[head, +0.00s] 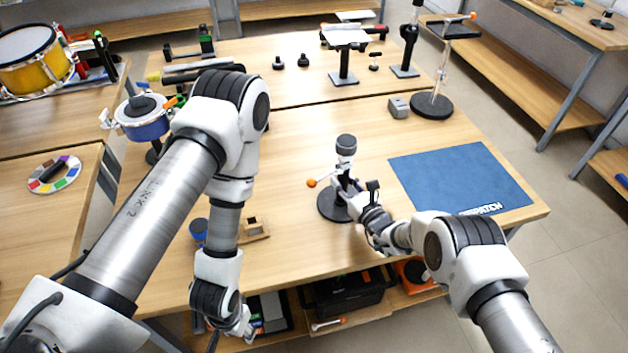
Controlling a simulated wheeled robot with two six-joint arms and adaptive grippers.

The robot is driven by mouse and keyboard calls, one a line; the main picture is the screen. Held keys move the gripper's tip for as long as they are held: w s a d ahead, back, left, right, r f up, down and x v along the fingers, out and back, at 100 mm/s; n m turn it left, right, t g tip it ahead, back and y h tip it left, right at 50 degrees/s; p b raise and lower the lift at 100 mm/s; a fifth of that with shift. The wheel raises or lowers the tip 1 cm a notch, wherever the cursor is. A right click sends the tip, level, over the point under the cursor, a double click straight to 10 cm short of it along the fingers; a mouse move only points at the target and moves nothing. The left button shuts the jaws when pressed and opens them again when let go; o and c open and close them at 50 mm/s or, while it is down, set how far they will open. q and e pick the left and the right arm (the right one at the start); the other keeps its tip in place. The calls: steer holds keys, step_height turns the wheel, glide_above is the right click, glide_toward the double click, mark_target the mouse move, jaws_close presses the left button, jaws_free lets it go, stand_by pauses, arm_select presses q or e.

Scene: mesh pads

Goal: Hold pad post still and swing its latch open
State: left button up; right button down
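A pad post (346,160) stands upright on a round black base near the middle of the table, with a dark grey cap on top. An orange-knobbed lever (312,183), which looks like its latch, sticks out to the left of the post. My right gripper (347,186) reaches in from the lower right, and its fingers are at the post's lower stem. They overlap the stem, so I cannot tell whether they grip it. My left gripper (246,332) hangs low before the table's front edge, away from the post; its fingers are too small to read.
A blue mat (460,178) lies right of the post. A blue drum pad (143,120) stands at the left, behind my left arm. A small wooden block (255,230) and a blue cup (199,229) lie near the front edge. Stands and a grey block (398,107) are farther back.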

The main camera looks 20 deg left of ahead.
steer(key=c, duration=1.5)
jaws_free()
jaws_close()
steer(key=shift+s+f, duration=0.15)
steer(key=shift+f, duration=0.1)
